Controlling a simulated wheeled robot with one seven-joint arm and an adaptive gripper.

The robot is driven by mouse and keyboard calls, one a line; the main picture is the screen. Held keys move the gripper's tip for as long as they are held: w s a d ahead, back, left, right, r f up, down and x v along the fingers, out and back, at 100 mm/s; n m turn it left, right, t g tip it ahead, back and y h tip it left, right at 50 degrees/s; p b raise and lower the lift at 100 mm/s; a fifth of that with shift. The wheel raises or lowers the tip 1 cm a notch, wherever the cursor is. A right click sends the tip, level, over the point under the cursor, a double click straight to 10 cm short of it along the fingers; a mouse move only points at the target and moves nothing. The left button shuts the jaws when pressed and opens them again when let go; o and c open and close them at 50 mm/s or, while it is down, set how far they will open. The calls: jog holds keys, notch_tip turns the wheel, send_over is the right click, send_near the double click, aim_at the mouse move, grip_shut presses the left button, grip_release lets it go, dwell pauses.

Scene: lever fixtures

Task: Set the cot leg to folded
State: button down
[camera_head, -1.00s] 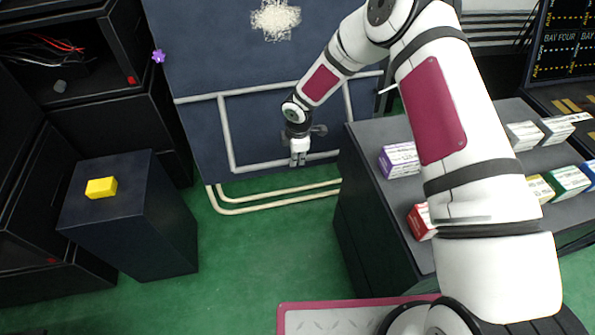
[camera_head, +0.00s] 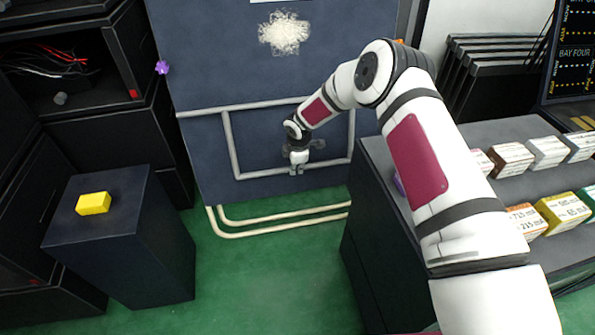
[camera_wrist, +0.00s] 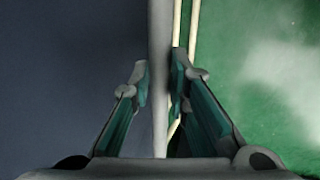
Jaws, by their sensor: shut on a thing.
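The cot leg appears to be the grey U-shaped tube (camera_head: 232,148) in front of a dark blue upright panel (camera_head: 190,75). Its upper ends meet a long grey crossbar (camera_head: 200,112). My gripper (camera_head: 297,170) is at the leg's bottom bar, near its middle, and is shut on it. In the wrist view the grey bar (camera_wrist: 159,60) runs upright in the picture between the two fingers of my gripper (camera_wrist: 160,85). The gripper hides a short piece of the bar. The gap between leg and panel is hard to judge.
Cream pipes (camera_head: 280,228) run low, below the panel. A grey shelf (camera_head: 375,160) with several small boxes stands right, partly behind my arm. A dark pedestal (camera_head: 125,250) with a yellow block (camera_head: 94,203) stands left. Green floor (camera_head: 270,275) between them is clear.

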jog(key=shift+w+a+f, duration=0.1)
jog(key=shift+f, duration=0.6)
jog(key=c, duration=1.5)
grip_release()
jog(key=shift+f, duration=0.1)
jog(key=shift+c, duration=0.2)
jog(key=shift+w+r, duration=0.2)
jog(key=shift+r, duration=0.15)
jog(key=v, duration=1.1)
jog(key=shift+r, duration=0.35)
